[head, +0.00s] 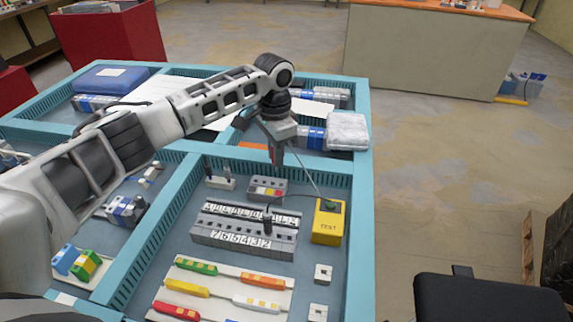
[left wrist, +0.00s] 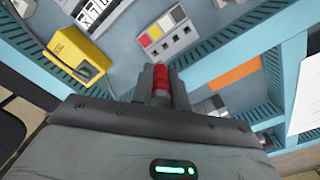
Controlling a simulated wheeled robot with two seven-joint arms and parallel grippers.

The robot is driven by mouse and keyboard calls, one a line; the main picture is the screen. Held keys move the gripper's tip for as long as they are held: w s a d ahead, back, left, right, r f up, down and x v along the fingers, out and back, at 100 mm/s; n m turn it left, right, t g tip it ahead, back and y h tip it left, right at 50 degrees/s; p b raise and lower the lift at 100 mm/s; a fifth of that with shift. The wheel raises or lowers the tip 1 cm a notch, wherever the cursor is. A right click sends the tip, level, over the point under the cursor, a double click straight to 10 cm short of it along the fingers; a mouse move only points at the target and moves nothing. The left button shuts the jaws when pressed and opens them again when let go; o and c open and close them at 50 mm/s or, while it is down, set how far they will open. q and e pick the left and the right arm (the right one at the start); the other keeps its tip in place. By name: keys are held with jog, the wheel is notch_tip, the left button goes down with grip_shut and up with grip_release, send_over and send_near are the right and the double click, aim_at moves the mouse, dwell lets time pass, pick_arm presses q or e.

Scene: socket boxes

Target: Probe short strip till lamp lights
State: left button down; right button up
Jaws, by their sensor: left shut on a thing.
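My left gripper (head: 277,150) is shut on a red probe (left wrist: 161,76), upright above the tray. My right gripper is not in view.
Teal dividers (head: 362,230) frame the tray. A small pale block (head: 220,183) with dark pegs lies left of the short strip. A white board (head: 235,290) with coloured pieces lies in front. A thin cable hangs between the gripper and TEST box.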

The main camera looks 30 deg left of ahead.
pick_arm(q)
jog(key=m, duration=0.1)
jog(key=r+m, duration=0.1)
jog(key=m, duration=0.1)
jog(key=a+m, duration=0.1)
jog(key=shift+s+r+m, duration=0.15)
jog(key=shift+r+m, duration=0.2)
jog(key=shift+m, duration=0.05)
notch_tip(320, 180, down, 6)
jog(key=shift+r+b, duration=0.25)
jog(key=shift+b, duration=0.1)
jog(key=shift+r, duration=0.15)
jog(key=shift+p, duration=0.3)
jog(key=shift+f, duration=0.3)
jog(key=c, duration=2)
grip_release()
grip_shut()
